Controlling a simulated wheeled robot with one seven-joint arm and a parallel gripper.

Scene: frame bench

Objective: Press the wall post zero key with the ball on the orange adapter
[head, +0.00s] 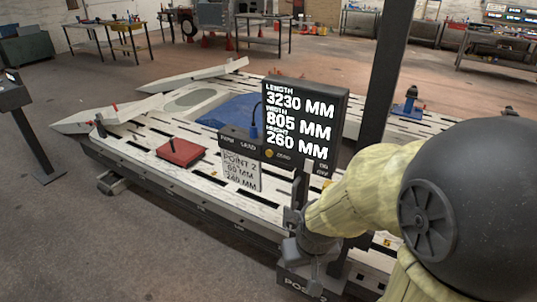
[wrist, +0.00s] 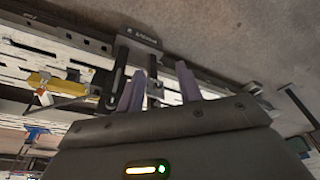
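The wall post display (head: 300,122) stands at the bench edge and reads length 3230, width 805, height 260 MM. A round yellow key (head: 269,154) beside the word ZERO is at its lower left. My gripper (head: 296,232) is low in front of the post, below the display and apart from the key. In the wrist view its two fingers (wrist: 158,88) are spread, with no held thing clearly visible between them. A yellow-orange piece (wrist: 50,87) lies left of the fingers in the wrist view; I cannot tell whether it is the adapter. No ball is distinguishable.
The white slotted bench (head: 130,150) carries a red block (head: 181,152) and a blue sheet (head: 228,110). A dark upright (head: 384,75) rises right of the display. Open floor (head: 60,240) lies front left.

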